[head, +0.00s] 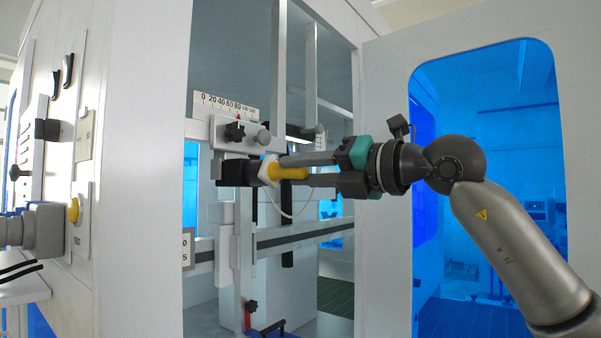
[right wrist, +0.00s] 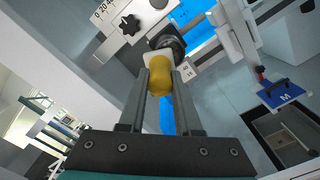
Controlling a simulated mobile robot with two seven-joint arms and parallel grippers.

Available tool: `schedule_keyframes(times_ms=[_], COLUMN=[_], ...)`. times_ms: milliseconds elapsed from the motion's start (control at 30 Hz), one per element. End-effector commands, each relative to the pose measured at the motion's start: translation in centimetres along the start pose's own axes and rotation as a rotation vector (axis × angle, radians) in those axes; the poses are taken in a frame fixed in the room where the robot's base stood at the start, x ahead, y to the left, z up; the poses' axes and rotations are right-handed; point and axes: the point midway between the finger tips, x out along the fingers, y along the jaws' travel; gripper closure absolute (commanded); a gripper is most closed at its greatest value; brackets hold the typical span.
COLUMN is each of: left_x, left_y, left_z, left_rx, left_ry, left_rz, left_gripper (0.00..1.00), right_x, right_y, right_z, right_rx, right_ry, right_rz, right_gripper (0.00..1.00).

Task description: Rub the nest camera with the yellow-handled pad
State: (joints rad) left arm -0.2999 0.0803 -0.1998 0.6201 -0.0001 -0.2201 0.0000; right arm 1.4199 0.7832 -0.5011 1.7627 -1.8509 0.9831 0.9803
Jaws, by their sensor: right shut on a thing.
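My right gripper (head: 306,172) is shut on the yellow handle (head: 288,173) of the pad, inside the open machine doorway. The pad's white face (head: 266,169) points left, toward the black nest camera (head: 236,173), whose end is right at the pad. In the right wrist view, the yellow handle (right wrist: 159,77) is between the fingers (right wrist: 160,88), and the white pad (right wrist: 149,59) overlaps the dark round end of the camera (right wrist: 170,43). The pad looks against or very close to the camera; I cannot tell if they touch. My left gripper is not in view.
A scale plate with a black knob (head: 235,132) sits just above the camera. A horizontal rail (head: 300,234) runs below. A pale cable loops under the pad. The open door with a blue window (head: 480,130) stands at the right, behind my arm.

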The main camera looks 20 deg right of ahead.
Motion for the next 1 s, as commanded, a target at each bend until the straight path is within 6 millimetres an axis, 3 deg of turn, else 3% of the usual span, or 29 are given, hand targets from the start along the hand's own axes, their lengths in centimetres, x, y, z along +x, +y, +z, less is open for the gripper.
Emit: schedule_keyframes(times_ms=[500, 1000], left_x=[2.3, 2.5], left_y=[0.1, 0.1], left_z=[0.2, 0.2], left_rx=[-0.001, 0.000], left_ry=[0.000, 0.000], left_rz=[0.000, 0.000], left_gripper=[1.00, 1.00], right_x=[-5.1, -5.9], right_y=[-0.1, 0.0], right_z=[0.0, 0.1], right_rx=[-0.001, -0.001], right_ry=[-0.003, -0.002], right_rz=[0.001, 0.001], right_gripper=[1.00, 1.00])
